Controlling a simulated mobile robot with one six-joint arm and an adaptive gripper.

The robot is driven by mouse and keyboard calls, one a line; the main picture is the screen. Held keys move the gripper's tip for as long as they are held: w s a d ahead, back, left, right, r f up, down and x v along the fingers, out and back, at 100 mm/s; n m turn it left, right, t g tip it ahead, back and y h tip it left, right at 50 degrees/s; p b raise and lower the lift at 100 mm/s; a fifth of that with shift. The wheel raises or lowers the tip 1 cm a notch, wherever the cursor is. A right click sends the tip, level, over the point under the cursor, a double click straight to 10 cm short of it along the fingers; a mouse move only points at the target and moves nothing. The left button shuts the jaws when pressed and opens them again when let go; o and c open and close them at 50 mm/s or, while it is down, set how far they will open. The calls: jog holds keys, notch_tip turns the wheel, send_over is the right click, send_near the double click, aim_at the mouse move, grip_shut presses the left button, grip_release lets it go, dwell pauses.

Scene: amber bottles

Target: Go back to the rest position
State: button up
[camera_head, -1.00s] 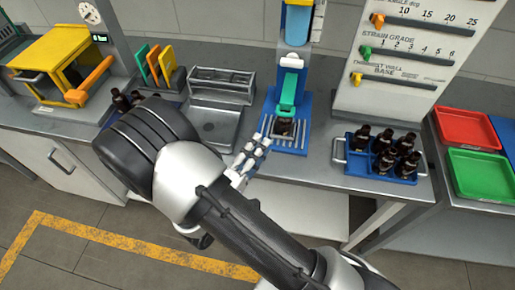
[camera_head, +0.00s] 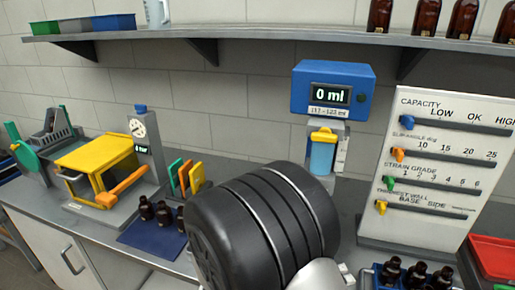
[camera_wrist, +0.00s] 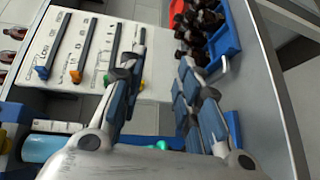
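My gripper (camera_wrist: 162,58) shows in the wrist view with its two fingers apart and nothing between them. In the head view my dark arm covers the middle of the bench, and the gripper is mostly hidden behind it. Small dark bottles (camera_head: 415,276) stand in a blue tray at the bottom right of the head view. The blue tray (camera_wrist: 228,42) with its bottles also shows beyond the fingers in the wrist view. More small dark bottles (camera_head: 163,213) stand on a blue mat (camera_head: 150,238) left of my arm.
A blue dispenser (camera_head: 333,88) reading 0 ml stands behind my arm. A white slider board (camera_head: 430,185) is to its right, and a yellow press (camera_head: 95,165) is at the left. Larger amber bottles (camera_head: 425,16) stand on the shelf (camera_head: 250,44) above. A red bin (camera_head: 495,258) is at lower right.

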jog(key=s+d+r+m+g+y, duration=0.1)
jog(key=s+d+m+g+y, duration=0.1)
jog(key=s+g+y, duration=0.3)
jog(key=s+d+r+m+g+y, duration=0.1)
jog(key=s+d+r+m+y, duration=0.15)
jog(key=s, duration=0.45)
jog(key=s+a+r+n+t+y, duration=0.1)
jog(key=a+r+t+y, duration=0.4)
jog(key=a+t+y, duration=0.1)
jog(key=shift+a+r+y, duration=0.15)
jog(key=shift+a+y, duration=0.4)
jog(key=shift+y, duration=0.6)
jog(key=shift+o, duration=0.5)
jog(key=shift+s, duration=0.1)
